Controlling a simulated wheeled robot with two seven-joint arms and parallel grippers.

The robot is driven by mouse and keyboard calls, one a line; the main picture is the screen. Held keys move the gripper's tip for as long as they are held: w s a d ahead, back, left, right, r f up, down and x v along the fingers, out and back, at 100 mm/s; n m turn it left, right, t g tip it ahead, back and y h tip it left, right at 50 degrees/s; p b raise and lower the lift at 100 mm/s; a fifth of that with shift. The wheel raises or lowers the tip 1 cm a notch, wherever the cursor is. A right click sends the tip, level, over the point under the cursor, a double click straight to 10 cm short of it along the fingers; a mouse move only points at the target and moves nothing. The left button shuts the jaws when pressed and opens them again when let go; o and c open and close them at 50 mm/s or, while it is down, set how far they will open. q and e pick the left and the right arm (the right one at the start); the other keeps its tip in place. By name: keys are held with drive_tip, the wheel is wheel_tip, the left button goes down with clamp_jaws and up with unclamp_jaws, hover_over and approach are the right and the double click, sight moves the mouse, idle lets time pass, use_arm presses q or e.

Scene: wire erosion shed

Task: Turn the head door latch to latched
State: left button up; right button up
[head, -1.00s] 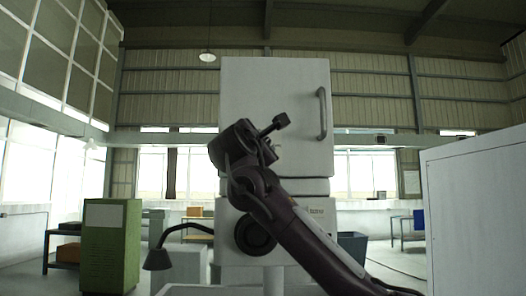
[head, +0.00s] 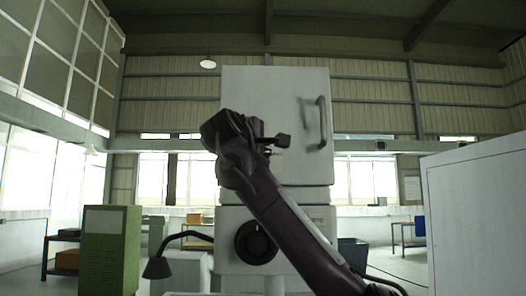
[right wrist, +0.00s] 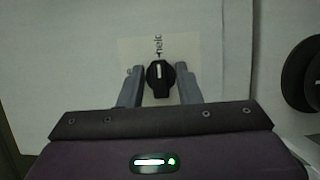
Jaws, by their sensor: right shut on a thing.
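The head door latch (right wrist: 159,80) is a small black knob with a white pointer line, seen in the right wrist view in front of a pale label with dark lettering. The white line runs nearly straight up in that view. My right gripper (right wrist: 160,73) has one grey finger on each side of the knob and is shut on it. In the head view my right wrist (head: 228,133) is against the left part of the white head door (head: 275,88) and hides the latch. The door looks closed. My left gripper is not in view.
The door has a dark bar handle (head: 321,122) on its right. A dark lamp (head: 158,267) on a curved arm stands at lower left, near a green cabinet (head: 105,250). A large white cabinet (head: 475,225) stands close at right. A dark round part (head: 256,243) is below the door.

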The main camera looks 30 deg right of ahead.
idle(0.4)
drive_tip(key=o, duration=0.6)
drive_tip(key=shift+w, duration=0.1)
drive_tip(key=shift+o, duration=0.2)
drive_tip(key=b+v, duration=0.3)
drive_tip(key=v, duration=0.5)
drive_tip(key=shift+d, duration=0.1)
